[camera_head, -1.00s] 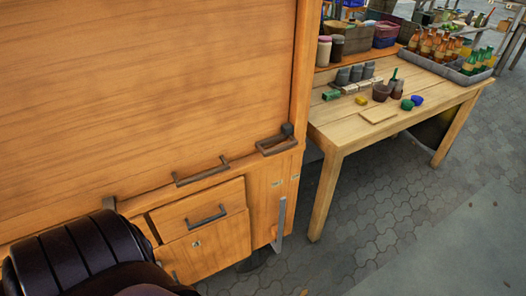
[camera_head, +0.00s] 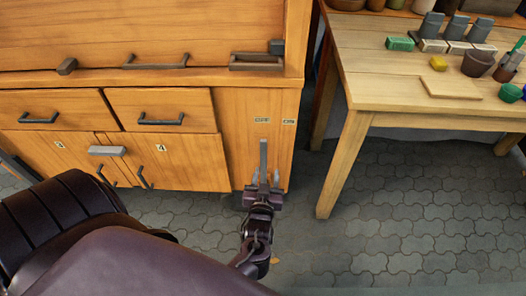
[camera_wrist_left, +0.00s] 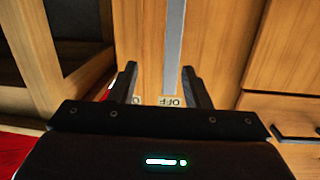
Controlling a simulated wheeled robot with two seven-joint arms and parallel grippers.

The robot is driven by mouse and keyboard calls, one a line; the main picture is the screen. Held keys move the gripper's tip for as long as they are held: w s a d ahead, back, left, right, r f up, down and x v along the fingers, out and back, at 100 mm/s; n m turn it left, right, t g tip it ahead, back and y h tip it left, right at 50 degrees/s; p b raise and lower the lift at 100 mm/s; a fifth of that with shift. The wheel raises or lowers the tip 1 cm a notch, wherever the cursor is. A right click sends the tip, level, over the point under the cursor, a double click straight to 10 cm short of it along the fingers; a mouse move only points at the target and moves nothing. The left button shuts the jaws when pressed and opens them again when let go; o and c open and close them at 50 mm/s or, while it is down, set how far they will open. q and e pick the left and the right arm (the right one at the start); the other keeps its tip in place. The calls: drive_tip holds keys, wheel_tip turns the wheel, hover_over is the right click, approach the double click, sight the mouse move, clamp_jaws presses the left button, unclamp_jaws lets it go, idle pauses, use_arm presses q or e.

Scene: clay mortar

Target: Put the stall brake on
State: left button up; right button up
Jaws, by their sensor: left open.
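The stall brake is a grey flat lever (camera_head: 263,158) on the wooden cabinet's narrow front panel. It stands upright under the left one of two small labels (camera_head: 262,120). In the left wrist view the lever (camera_wrist_left: 174,45) lines up with the label reading OFF (camera_wrist_left: 170,101); the other label (camera_wrist_left: 137,99) is partly hidden. My left gripper (camera_head: 264,181) is open at the lever's lower part. In the wrist view its fingers (camera_wrist_left: 160,82) lie on either side of the lever, which is nearer the right finger. I cannot tell whether they touch it. My right gripper is not in view.
Cabinet drawers (camera_head: 160,108) and doors with handles lie left of the lever. A wooden table (camera_head: 395,85) with pots, blocks and a board stands to the right, its leg (camera_head: 344,165) close by. Paved floor (camera_head: 400,215) is open below.

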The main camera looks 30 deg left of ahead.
sight(264, 148)
use_arm(q)
drive_tip(key=w+a+r, duration=0.1)
drive_tip(key=w+a, duration=0.1)
drive_tip(key=w+a+r+n+y+b, duration=0.1)
drive_tip(key=w, duration=0.1)
drive_tip(key=w+a+r+y, duration=0.1)
drive_tip(key=w+a, duration=0.1)
drive_tip(key=w, duration=0.1)
drive_tip(key=shift+a+b, duration=0.3)
drive_tip(key=shift+a, duration=0.05)
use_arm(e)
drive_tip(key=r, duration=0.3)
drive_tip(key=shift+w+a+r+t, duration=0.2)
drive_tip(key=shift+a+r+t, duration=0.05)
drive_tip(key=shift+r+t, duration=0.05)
use_arm(q)
clamp_jaws()
